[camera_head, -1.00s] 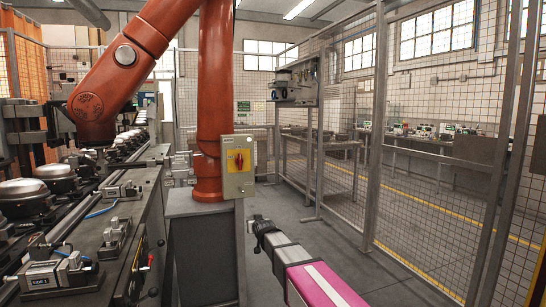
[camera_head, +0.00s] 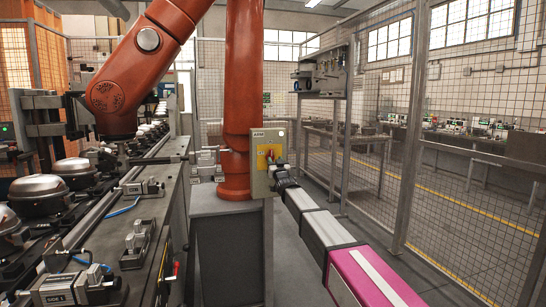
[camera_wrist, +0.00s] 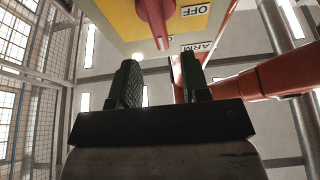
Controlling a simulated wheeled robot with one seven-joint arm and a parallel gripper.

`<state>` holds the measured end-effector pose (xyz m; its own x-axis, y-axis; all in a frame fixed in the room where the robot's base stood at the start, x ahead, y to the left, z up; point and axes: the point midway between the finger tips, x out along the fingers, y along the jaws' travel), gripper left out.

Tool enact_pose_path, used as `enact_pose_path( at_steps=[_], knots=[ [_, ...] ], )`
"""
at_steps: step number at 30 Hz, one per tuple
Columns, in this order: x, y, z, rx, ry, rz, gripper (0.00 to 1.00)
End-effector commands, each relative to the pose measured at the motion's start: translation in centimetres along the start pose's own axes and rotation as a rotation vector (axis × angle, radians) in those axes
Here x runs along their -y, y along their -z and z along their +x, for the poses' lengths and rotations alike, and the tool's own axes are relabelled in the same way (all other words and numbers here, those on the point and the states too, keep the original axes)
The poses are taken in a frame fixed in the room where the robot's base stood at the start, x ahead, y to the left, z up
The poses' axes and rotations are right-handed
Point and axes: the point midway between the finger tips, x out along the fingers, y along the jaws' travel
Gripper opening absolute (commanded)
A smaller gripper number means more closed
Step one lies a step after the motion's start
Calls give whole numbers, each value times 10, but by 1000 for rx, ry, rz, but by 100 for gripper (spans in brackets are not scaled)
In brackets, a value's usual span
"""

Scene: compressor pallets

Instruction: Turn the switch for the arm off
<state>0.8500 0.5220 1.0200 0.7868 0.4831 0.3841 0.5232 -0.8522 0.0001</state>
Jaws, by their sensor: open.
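The switch box (camera_head: 258,184) is a beige panel on the side of the orange robot arm's (camera_head: 243,90) base. It bears a yellow plate and a red rotary knob (camera_head: 270,157). In the wrist view the red knob (camera_wrist: 155,20) stands out from the yellow plate, with the labels OFF (camera_wrist: 193,11) and ARM (camera_wrist: 199,47) upside down. My gripper (camera_wrist: 160,75) is open, its two dark ridged fingers on either side of and just short of the knob. In the head view my gripper (camera_head: 277,168) is at the box's right edge and partly covers the plate.
A grey pedestal (camera_head: 230,245) stands under the orange arm. A conveyor with fixtures and dome-shaped compressors (camera_head: 45,188) runs along the left. A wire mesh fence (camera_head: 405,150) stands on the right. Floor between pedestal and fence is free.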

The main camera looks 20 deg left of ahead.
Motion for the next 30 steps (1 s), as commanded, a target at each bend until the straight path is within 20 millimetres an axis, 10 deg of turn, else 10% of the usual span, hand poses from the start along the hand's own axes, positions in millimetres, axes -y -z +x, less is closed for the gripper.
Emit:
enact_pose_path(
  at_steps=[9, 19, 23, 30],
  knots=[
    [0, -1, 51, 1, 0, 0, 43],
    [0, 0, 54, 2, 0, 0, 43],
    [0, 0, 54, 2, 0, 0, 4],
    [0, 0, 54, 2, 1, -4, 0]
  ],
)
